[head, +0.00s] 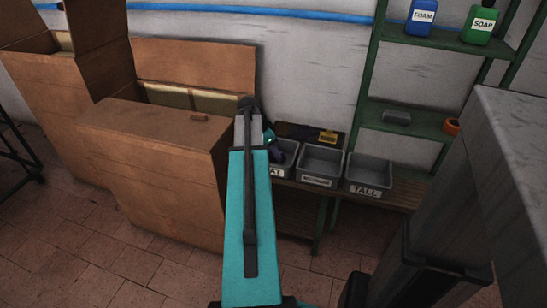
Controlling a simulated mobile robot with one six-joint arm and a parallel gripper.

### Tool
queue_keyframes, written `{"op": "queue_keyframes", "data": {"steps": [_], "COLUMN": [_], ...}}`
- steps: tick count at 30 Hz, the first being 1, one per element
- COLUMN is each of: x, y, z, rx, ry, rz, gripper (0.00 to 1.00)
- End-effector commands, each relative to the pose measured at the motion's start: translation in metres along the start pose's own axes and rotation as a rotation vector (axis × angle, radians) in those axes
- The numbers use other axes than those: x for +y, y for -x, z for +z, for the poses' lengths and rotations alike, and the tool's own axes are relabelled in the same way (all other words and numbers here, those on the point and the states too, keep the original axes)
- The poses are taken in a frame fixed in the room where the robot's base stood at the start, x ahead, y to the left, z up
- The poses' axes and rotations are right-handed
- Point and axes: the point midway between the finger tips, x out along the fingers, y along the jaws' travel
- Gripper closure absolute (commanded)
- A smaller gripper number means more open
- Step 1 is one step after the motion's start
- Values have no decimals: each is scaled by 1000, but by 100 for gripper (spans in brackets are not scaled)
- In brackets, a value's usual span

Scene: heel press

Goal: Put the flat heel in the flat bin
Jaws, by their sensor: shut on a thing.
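The flat bin (288,146) is the left one of a row of grey bins; its label shows only "AT", as my teal arm covers its left part. My gripper (276,154) is at this bin, small and partly hidden behind my arm. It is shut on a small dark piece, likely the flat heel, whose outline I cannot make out. I cannot tell whether the piece touches the bin. The middle bin (319,181) and the bin labelled "TALL" (363,190) stand to the right and look empty.
A wooden bench (405,193) carries the bins. A dark tray with a yellow tag (328,137) lies behind them. Large cardboard boxes (150,160) stand close on the left. A green shelf (415,122) with bottles stands behind on the right.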

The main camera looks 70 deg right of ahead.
Motion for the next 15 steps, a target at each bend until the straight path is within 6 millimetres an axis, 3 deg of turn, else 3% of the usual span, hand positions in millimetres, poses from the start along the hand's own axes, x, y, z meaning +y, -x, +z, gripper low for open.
{"op": "queue_keyframes", "data": {"steps": [6,15], "x": [0,0], "y": [-22,-23], "z": [9,10], "rx": [0,1], "ry": [0,0], "rz": [0,-1], "gripper": [80,80]}}
